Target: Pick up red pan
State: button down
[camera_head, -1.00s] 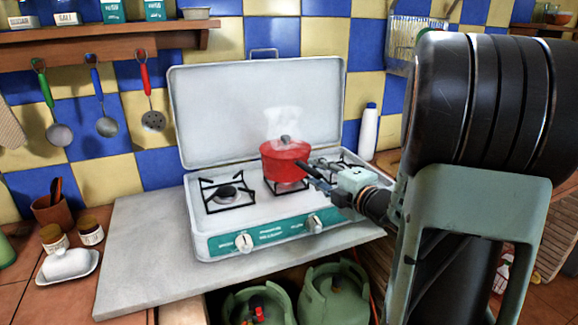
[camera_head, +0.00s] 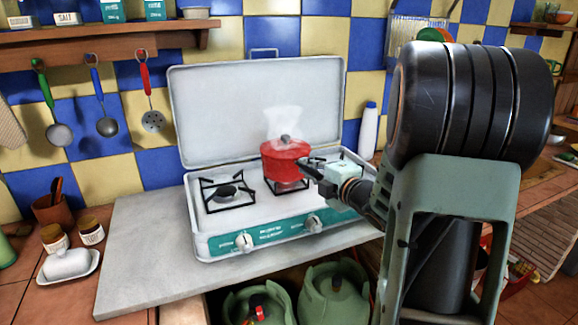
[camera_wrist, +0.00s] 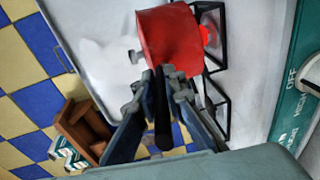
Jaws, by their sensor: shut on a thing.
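My gripper (camera_head: 314,169) is at the pan's right side, shut on that handle; the gripper also shows in the wrist view (camera_wrist: 164,75). The gripper hides most of the handle in the head view.
The white camping stove (camera_head: 222,222) has its lid (camera_head: 220,110) raised behind the pan. An empty left burner (camera_head: 228,192) is beside it. A white bottle (camera_head: 369,132) stands to the right. A butter dish (camera_head: 68,265) and jars are far left; green gas cylinders (camera_head: 335,295) are below.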

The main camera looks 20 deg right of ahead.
jog(key=shift+r, duration=0.2)
jog(key=shift+r, duration=0.1)
